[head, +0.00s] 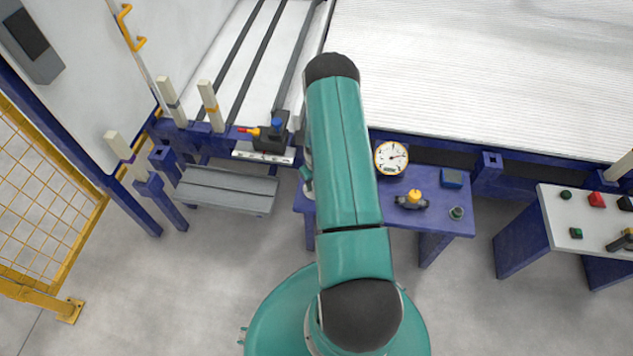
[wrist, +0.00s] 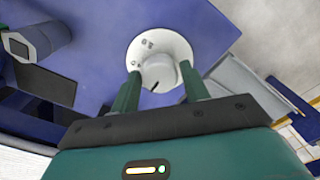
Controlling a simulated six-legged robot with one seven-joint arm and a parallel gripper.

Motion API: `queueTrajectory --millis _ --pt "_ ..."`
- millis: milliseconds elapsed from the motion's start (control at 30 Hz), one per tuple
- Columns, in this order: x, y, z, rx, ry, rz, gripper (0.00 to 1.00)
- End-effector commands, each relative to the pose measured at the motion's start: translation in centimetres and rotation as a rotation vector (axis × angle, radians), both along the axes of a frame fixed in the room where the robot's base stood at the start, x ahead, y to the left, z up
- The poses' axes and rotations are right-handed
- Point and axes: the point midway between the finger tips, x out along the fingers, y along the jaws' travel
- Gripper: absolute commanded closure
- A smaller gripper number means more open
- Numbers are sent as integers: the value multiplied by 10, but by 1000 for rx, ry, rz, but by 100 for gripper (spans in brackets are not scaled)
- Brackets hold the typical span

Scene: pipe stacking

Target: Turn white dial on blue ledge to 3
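The white dial (wrist: 160,68) sits on the blue ledge (wrist: 95,45) in the wrist view. It has a round white base plate with small dark marks, too small to read surely, and a raised knob. A dark pointer line on the knob faces toward my gripper's palm. My gripper (wrist: 159,72) has its two green fingers apart, one on each side of the knob. I cannot tell whether they touch it. In the head view my arm covers most of the dial's area on the left part of the blue ledge (head: 440,224).
On the ledge stand a round gauge (head: 391,158), a yellow-handled valve (head: 412,201), a blue box (head: 452,178) and a green button (head: 456,212). A white-topped table (head: 590,220) with buttons is at right. A grey step (head: 228,190) is at left.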

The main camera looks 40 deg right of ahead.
Motion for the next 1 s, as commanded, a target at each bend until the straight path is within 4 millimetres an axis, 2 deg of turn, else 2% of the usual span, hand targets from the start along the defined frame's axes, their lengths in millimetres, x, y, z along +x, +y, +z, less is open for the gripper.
queueTrajectory --millis 33,67,333,467,667,1000 --pt "0 0 0 0 0 0 44" --pt "0 0 0 0 0 0 40" --pt "-1 -1 0 -1 1 0 40" --pt "-1 -1 7 -1 1 0 40" --pt "0 -1 41 -2 -1 0 40" --pt "0 -1 114 -2 -2 0 40"
